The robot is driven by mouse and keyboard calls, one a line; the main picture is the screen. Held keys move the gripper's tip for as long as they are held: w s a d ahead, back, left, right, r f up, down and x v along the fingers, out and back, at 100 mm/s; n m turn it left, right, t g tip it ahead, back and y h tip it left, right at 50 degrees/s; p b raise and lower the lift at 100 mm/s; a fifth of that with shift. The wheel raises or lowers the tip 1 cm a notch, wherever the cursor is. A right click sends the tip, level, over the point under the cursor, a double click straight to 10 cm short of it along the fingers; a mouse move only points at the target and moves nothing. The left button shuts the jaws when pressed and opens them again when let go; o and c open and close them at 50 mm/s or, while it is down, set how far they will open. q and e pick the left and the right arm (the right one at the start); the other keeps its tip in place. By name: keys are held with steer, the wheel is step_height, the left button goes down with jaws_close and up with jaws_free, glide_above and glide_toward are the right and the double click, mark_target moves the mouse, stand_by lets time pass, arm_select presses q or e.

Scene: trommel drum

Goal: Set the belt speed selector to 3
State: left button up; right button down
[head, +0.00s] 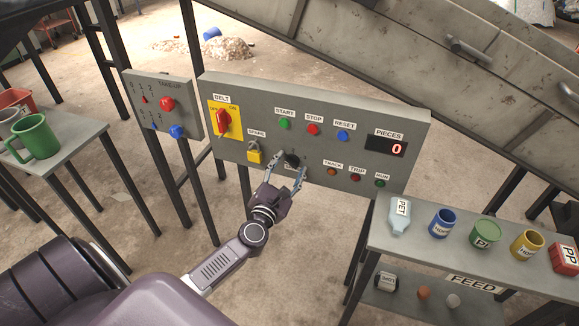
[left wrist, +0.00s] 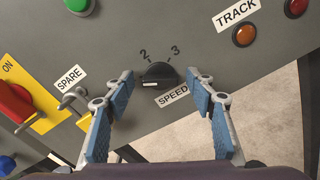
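The belt speed selector is a black knob (left wrist: 160,75) on the grey control panel (head: 350,118). In the left wrist view it has a SPEED label (left wrist: 174,95) below it and the marks 2 and 3 above it. A white line on the knob lies toward its left side, away from both marks. In the head view the knob (head: 291,160) sits low on the panel, partly behind my gripper. My left gripper (head: 288,169) is open, with one finger on each side of the knob and gaps between. My right gripper is not in view.
A yellow SPARE padlock (head: 254,154) hangs left of the knob, below the red belt switch (head: 223,121). TRACK, TRIP and RUN lamps (head: 355,177) lie to the right. A table (head: 462,262) with several labelled containers stands at lower right.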

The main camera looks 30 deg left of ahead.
arm_select(q)
steer(key=c, duration=1)
steer(key=shift+c, duration=0.6)
